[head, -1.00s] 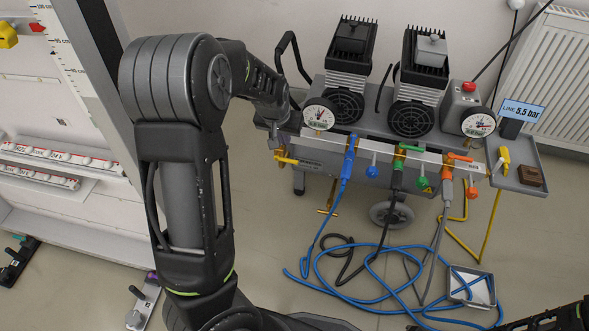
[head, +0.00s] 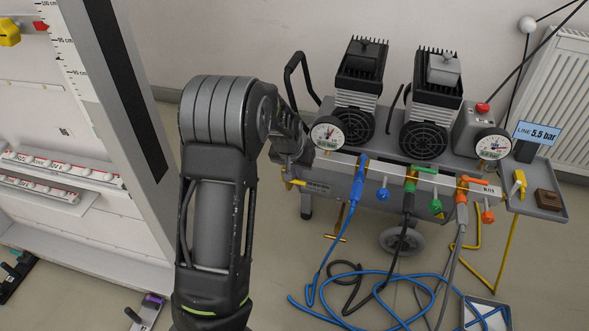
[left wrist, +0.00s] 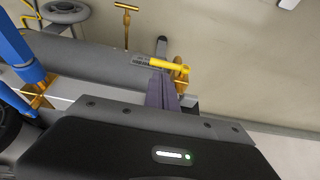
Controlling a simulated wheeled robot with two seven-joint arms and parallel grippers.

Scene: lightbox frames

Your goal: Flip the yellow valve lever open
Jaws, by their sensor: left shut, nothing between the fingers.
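The yellow valve lever (head: 296,183) shows at the left end of the compressor's pipe manifold, partly hidden by my arm. In the left wrist view the lever (left wrist: 170,65) lies crosswise just beyond my fingertips, beside a brass fitting (left wrist: 182,78). My left gripper (head: 288,167) is at this end of the manifold, mostly hidden behind its own wrist in the head view. In the left wrist view its fingers (left wrist: 162,82) are together and empty, their tips close to the lever. I cannot tell whether they touch it. My right gripper is out of view.
Right along the manifold (head: 340,160) are blue, green and orange valves with hoses. A pressure gauge (head: 328,133) stands just above the left end. A side tray (head: 548,208) holds a brown block. Blue hose (head: 375,275) lies coiled on the floor. A white cabinet (head: 90,125) stands left.

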